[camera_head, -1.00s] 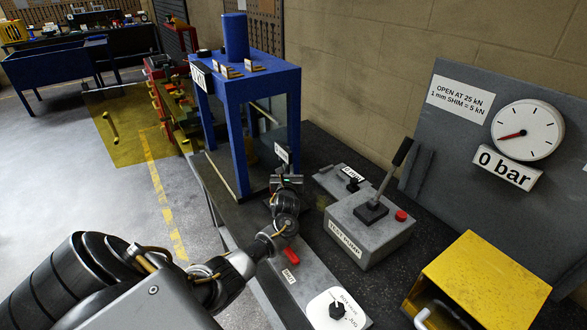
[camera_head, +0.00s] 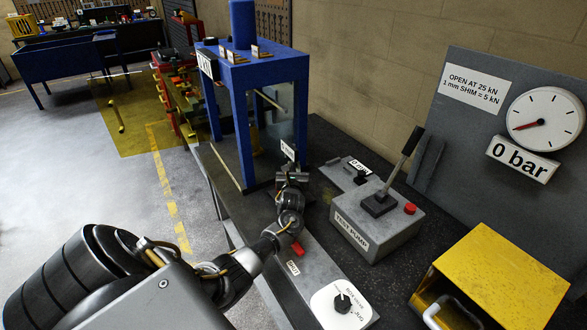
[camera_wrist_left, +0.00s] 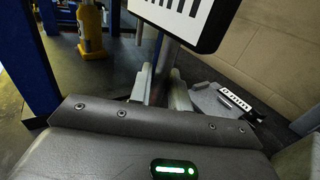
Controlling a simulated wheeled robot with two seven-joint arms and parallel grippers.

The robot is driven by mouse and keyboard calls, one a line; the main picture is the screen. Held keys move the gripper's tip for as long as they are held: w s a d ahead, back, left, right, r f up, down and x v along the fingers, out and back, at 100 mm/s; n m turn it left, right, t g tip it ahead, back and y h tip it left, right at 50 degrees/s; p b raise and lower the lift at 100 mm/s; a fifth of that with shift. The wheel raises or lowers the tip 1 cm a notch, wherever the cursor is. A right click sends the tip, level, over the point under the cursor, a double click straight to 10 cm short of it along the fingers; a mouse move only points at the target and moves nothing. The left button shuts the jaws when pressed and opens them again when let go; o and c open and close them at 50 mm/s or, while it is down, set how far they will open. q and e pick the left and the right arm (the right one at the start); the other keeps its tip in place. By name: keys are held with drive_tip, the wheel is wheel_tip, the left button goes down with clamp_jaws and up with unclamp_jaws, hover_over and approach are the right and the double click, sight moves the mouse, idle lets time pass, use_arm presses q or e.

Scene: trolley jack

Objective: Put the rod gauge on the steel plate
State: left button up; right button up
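My left gripper (camera_head: 291,178) is above the dark bench, just right of the blue press frame. In the left wrist view its fingers (camera_wrist_left: 163,88) close around a thin upright grey rod (camera_wrist_left: 164,62). This rod looks like the rod gauge; a white label with black marks (camera_wrist_left: 176,14) tops it and also shows in the head view (camera_head: 288,150). The rod's lower end is hidden. My right gripper is out of view.
The blue press frame (camera_head: 245,130) stands close left of the gripper. A yellow bottle jack (camera_wrist_left: 91,30) shows beyond it. The grey test pump (camera_head: 377,222) with its lever is to the right. A yellow box (camera_head: 495,270) is at front right.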

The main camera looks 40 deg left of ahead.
use_arm(q)
drive_tip(key=o, duration=0.3)
drive_tip(key=shift+r, duration=0.15)
drive_tip(key=shift+s+d, duration=0.2)
drive_tip(key=shift+v, duration=5.8)
